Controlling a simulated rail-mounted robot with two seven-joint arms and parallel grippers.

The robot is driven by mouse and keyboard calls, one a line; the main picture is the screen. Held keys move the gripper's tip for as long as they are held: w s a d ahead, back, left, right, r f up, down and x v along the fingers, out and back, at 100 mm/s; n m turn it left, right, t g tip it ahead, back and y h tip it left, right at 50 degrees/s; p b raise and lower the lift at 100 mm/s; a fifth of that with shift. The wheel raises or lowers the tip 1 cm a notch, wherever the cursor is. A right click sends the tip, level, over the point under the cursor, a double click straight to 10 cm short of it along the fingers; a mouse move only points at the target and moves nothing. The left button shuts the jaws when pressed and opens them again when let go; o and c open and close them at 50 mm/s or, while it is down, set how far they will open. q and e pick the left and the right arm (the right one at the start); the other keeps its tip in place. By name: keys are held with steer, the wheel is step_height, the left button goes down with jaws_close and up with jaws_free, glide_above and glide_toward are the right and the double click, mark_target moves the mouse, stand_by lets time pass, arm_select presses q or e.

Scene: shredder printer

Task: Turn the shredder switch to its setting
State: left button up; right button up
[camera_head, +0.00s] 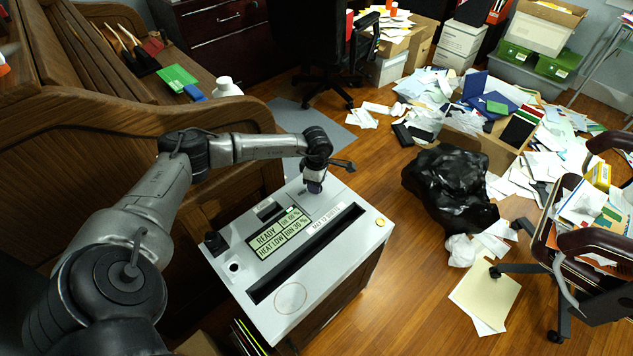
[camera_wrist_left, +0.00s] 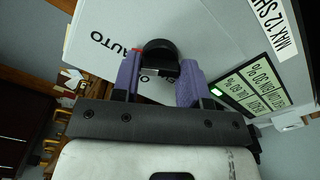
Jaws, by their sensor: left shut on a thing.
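The grey shredder (camera_head: 345,262) stands in the lower middle of the head view, its flat top facing up. My left gripper (camera_head: 314,187) points down at the far corner of that top. In the left wrist view, the purple fingers of my left gripper (camera_wrist_left: 160,82) are shut on the round black switch knob (camera_wrist_left: 160,52), one on each side. A small red mark shows at the knob's left edge, beside the printed word AUTO. Another letter, like an O, shows just below the knob. The gripper hides the knob in the head view. My right gripper is not in view.
A wooden desk (camera_head: 150,125) stands behind left. A black bag (camera_head: 447,188) and scattered papers cover the floor at right.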

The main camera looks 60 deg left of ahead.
arm_select(q)
steer(key=o, duration=0.9)
steer(key=shift+r+p, duration=2.2)
steer(key=shift+r, duration=4.7)
